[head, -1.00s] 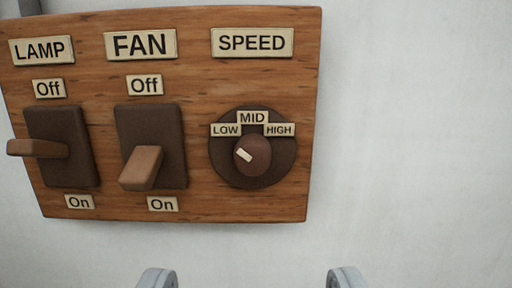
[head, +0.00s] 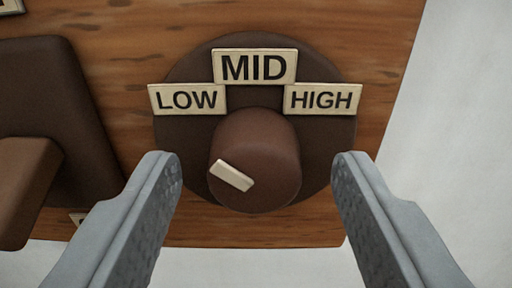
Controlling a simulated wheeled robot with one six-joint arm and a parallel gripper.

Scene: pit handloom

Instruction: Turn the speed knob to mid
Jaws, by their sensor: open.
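The speed knob (head: 262,150) is a round brown knob on a dark round plate (head: 322,150), in the middle of the head view. Its cream pointer mark (head: 231,176) sits at the knob's left side and slants up toward the left, on the LOW side. The labels LOW (head: 187,99), MID (head: 254,67) and HIGH (head: 322,99) are above the knob. My gripper (head: 256,170) is open, with one finger left of the knob and one right of it. Gaps show between both fingers and the knob in the picture; depth to it is unclear.
The wooden panel (head: 385,45) is fixed on a pale wall (head: 460,130), which is clear to the right. The fan switch (head: 25,185) juts out at the left, near my left finger.

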